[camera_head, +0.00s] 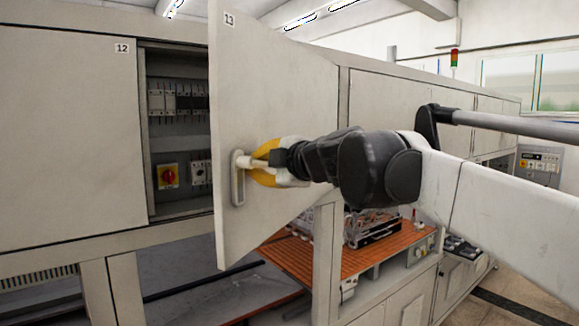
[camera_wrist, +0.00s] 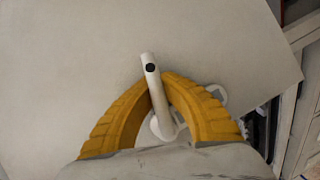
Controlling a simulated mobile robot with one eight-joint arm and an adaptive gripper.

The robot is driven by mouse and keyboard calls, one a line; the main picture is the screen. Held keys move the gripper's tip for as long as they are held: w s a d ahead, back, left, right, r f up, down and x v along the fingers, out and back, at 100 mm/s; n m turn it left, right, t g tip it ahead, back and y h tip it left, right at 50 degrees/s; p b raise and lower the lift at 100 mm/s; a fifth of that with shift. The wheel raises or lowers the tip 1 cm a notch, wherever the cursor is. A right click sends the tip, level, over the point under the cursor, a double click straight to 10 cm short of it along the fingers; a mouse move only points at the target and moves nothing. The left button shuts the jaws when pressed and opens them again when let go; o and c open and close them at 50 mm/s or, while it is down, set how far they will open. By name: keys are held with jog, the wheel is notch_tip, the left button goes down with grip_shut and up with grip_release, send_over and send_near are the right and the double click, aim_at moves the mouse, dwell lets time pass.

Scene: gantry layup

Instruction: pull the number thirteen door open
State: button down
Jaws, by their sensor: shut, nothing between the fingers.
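The number thirteen door (camera_head: 275,100) stands swung well out from the cabinet, showing its inside to the left. Its handle (camera_head: 238,180) has an oval plate and a pale bar and also shows in the wrist view (camera_wrist: 151,68). My gripper (camera_head: 262,170) with yellow fingers is at the handle. In the wrist view my gripper (camera_wrist: 160,80) has its fingertips together at the bar, with nothing gripped between them. The bar crosses the fingertips, and I cannot tell whether they touch it.
The open compartment holds breakers (camera_head: 178,102) and a red knob on a yellow plate (camera_head: 168,176). The closed number twelve door (camera_head: 65,130) is at left. An orange slatted table (camera_head: 300,258) lies below and behind the open door. More closed doors (camera_head: 400,105) run to the right.

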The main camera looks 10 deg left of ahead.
jog(key=c, duration=2.2)
grip_release()
jog(key=shift+s+d+r, duration=0.1)
jog(key=shift+d+r, duration=0.1)
jog(key=shift+d, duration=0.45)
jog(key=o, duration=0.6)
jog(key=shift+c, duration=0.2)
jog(key=shift+o, duration=1.1)
jog(key=shift+a+f, duration=0.1)
jog(key=shift+a, duration=0.15)
jog(key=v, duration=1.2)
jog(key=shift+d, duration=0.1)
